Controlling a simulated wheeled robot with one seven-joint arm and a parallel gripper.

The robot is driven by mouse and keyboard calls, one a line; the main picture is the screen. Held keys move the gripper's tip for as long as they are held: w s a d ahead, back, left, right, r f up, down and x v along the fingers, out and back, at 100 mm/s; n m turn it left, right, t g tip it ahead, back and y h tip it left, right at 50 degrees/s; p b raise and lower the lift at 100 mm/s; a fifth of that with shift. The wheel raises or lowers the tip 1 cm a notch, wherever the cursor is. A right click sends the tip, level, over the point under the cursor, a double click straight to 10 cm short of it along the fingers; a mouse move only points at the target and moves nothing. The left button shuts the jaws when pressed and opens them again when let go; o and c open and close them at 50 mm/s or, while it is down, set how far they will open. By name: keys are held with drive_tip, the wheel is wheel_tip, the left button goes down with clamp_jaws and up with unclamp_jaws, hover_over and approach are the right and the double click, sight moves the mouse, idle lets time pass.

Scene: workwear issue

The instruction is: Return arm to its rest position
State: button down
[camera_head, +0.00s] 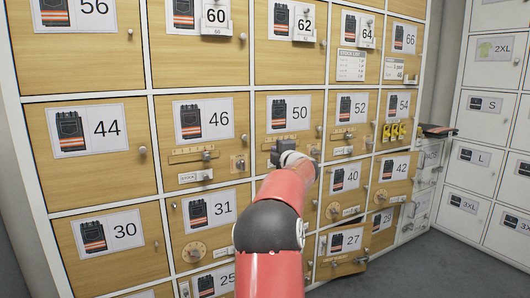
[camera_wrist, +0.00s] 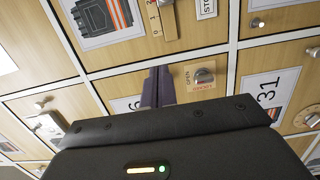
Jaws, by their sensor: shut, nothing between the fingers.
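My arm reaches up from the bottom of the head view, with red links and a dark grey joint. My gripper (camera_head: 283,148) is at its far end, in front of the wooden locker doors below number 50. In the wrist view my gripper (camera_wrist: 159,86) shows its two dark fingers together, with nothing between them. They point at a locker door with a knob (camera_wrist: 204,76) beside an "OPEN" label; part of that door's number card is hidden behind the fingers. I cannot tell whether the fingertips touch the door.
A wall of numbered wooden lockers (camera_head: 94,172) in a white frame fills most of the head view. Knobs and latches stick out. The door at 27 (camera_head: 346,240) looks slightly ajar. White lockers (camera_head: 478,158) stand at the right. Grey floor (camera_head: 440,268) is clear at lower right.

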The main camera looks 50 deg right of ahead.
drive_tip(key=s, duration=0.1)
drive_tip(key=s+d, duration=0.1)
drive_tip(key=s, duration=0.1)
drive_tip(key=shift+s+d, duration=0.3)
drive_tip(key=shift+d, duration=0.05)
drive_tip(key=a+r+m+g+h, duration=0.1)
drive_tip(key=a+r+m, duration=0.1)
drive_tip(key=a+m, duration=0.45)
drive_tip(key=a+r+m+g+h, duration=0.1)
drive_tip(key=a+r+m+h, duration=0.15)
drive_tip(key=a, duration=0.65)
drive_tip(key=s+a+f+m+g+y, duration=0.2)
drive_tip(key=a+f+m+y, duration=0.1)
drive_tip(key=a, duration=0.8)
drive_tip(key=s+a+f+g+y, duration=0.2)
drive_tip(key=s+a+f, duration=0.4)
drive_tip(key=a, duration=0.4)
drive_tip(key=s+a+f+g+y, duration=0.2)
drive_tip(key=s+a+f+y, duration=0.2)
drive_tip(key=s+a+f, duration=0.3)
drive_tip(key=s+a+f+g+y, duration=0.2)
drive_tip(key=s+a+f, duration=0.5)
drive_tip(key=a, duration=0.8)
drive_tip(key=shift+s+a+y, duration=0.15)
drive_tip(key=shift+s+y, duration=0.3)
drive_tip(key=shift+s, duration=0.05)
